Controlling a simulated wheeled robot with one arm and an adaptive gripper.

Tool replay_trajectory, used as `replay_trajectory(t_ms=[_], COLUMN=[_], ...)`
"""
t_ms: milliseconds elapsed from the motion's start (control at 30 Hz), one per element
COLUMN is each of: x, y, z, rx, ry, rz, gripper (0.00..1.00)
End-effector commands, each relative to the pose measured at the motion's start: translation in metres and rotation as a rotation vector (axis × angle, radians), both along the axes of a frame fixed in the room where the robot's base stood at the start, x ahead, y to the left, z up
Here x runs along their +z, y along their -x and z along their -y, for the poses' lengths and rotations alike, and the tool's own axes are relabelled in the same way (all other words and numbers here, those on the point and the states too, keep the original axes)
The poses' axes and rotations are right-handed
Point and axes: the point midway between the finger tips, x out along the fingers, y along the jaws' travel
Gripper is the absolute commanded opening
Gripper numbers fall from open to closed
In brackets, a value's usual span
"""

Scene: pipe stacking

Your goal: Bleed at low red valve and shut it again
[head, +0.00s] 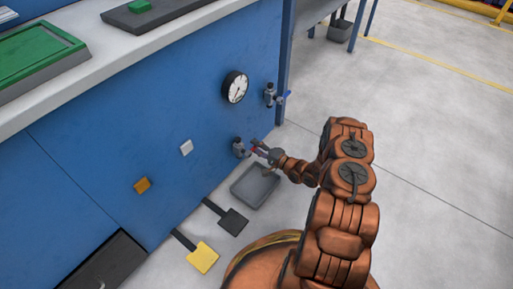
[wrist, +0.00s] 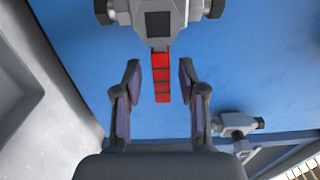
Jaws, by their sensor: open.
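The low red valve (head: 239,148) sits low on the blue panel, below the gauge. In the wrist view its grey body (wrist: 158,20) is at the top, with the red handle (wrist: 161,78) pointing toward my gripper. My gripper (wrist: 158,80) is open, with one finger on each side of the red handle and a visible gap on both sides. In the head view my gripper (head: 260,148) is at the valve, and the handle is mostly hidden by the fingers. A grey tray (head: 238,193) lies on the floor below the valve.
A gauge (head: 235,87) and a blue-handled valve (head: 270,95) are on the panel above; that valve's body also shows in the wrist view (wrist: 238,125). A black pedal (head: 233,222) and a yellow pedal (head: 203,258) are on the floor. The floor at right is clear.

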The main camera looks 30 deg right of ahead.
Motion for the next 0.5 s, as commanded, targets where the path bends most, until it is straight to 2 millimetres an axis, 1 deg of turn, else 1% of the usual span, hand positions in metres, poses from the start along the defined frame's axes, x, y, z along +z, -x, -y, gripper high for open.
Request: replay_trajectory(t_ms=[167, 267, 367, 500], x=[0.0, 0.001, 0.001, 0.001], y=[0.0, 0.004, 0.013, 0.035], z=[0.0, 0.003, 0.009, 0.02], rx=[0.0, -0.001, -0.004, -0.004], ry=[0.0, 0.0, 0.0, 0.0], rz=[0.001, 0.001, 0.001, 0.001], gripper=[0.41, 0.41, 0.41, 0.41])
